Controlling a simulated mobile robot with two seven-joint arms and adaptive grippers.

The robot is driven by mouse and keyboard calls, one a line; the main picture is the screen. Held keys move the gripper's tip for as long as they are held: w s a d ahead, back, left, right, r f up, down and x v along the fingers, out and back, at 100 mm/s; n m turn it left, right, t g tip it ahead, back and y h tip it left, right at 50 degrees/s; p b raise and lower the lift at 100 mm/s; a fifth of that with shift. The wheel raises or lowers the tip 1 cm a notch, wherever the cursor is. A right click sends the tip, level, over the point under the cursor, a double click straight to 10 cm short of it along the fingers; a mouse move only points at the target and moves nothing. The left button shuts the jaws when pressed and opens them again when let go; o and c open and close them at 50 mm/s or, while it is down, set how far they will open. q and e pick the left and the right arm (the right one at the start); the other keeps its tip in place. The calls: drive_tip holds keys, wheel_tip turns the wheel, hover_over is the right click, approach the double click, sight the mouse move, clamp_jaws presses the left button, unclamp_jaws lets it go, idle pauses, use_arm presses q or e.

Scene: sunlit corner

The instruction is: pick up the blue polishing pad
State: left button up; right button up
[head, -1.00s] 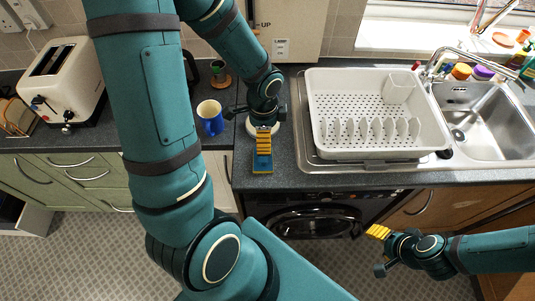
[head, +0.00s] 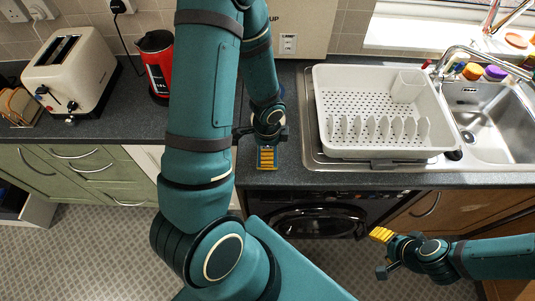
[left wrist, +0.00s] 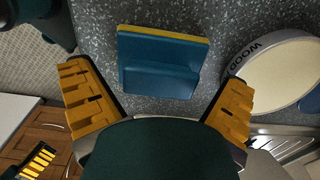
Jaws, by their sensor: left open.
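The blue polishing pad (left wrist: 160,62) lies on the dark speckled worktop in the left wrist view. It is a blue block with a raised step and a yellow layer along its far edge. My left gripper (left wrist: 155,85) is open, its yellow ridged fingers on either side of the pad's near part, apart from it. In the head view my left gripper (head: 266,157) is over the worktop's front part and largely hides the pad. My right gripper (head: 381,235) is away from the worktop, low at the right; its finger opening is unclear.
A round tin (left wrist: 275,75) lettered WOOD stands close right of the pad in the left wrist view. A white dish rack (head: 375,140) and sink (head: 485,120) are to the right. A red kettle (head: 157,65) and toaster (head: 70,70) are at the left.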

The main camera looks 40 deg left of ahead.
use_arm(q)
drive_tip(key=c, duration=1.2)
wheel_tip(320, 180, up, 10)
drive_tip(key=shift+r+p, duration=0.1)
drive_tip(key=shift+p, duration=0.8)
drive_tip(key=o, duration=0.6)
drive_tip(key=c, duration=0.6)
drive_tip(key=shift+o, duration=0.2)
